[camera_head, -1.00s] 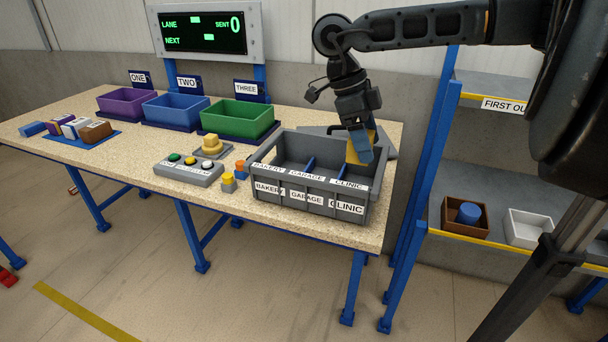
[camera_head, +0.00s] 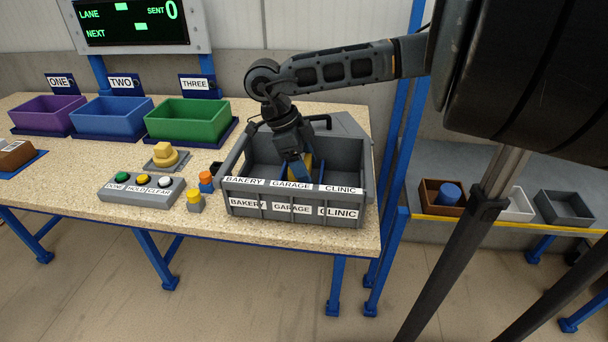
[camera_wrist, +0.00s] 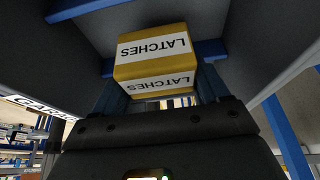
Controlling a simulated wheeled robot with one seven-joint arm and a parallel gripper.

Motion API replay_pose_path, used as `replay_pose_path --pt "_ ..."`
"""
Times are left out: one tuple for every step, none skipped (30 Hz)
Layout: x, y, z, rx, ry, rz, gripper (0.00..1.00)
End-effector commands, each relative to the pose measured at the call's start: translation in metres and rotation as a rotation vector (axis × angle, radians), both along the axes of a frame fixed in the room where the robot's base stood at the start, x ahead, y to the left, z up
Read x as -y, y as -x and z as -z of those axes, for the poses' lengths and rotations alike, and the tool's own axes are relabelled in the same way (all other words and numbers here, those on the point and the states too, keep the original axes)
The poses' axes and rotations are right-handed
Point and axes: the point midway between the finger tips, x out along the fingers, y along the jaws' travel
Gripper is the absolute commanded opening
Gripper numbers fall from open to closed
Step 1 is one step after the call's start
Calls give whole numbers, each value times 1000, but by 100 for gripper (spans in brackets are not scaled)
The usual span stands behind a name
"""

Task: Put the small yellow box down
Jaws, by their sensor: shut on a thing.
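My gripper (camera_head: 297,168) points down inside the grey three-part crate (camera_head: 232,183), in or over the middle compartment behind the GARAGE label. It is shut on the small yellow box (camera_head: 309,160). In the wrist view the yellow box (camera_wrist: 154,45) has white LATCHES labels and sits between the fingers (camera_wrist: 160,92). Blue dividers and grey walls are close around it. The front wall hides the box's underside in the head view, so I cannot tell whether it touches the crate floor.
Purple (camera_head: 47,116), blue (camera_head: 112,118) and green (camera_head: 187,121) bins stand behind. A shelf with small trays (camera_head: 565,208) is at right.

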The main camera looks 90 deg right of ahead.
Motion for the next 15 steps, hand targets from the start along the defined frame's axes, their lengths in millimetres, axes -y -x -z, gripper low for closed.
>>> replay_pose_path --pt "0 0 4 0 -1 0 43" --pt "-1 0 6 0 -2 1 43" --pt "-1 0 11 0 -3 0 43" --pt "-1 0 15 0 -3 0 43" --pt "-1 0 19 1 -3 1 43" --pt "-1 0 25 0 -4 2 43" --pt "-1 0 29 0 -3 1 43" --pt "-1 0 32 0 -2 1 43" --pt "-1 0 35 0 -2 1 43" --pt "-1 0 36 0 -1 0 43" --pt "0 0 36 0 0 0 43" --pt "0 0 36 0 0 0 43" --pt "0 0 36 0 0 0 43" --pt "0 0 36 0 0 0 43" --pt "0 0 36 0 0 0 43"
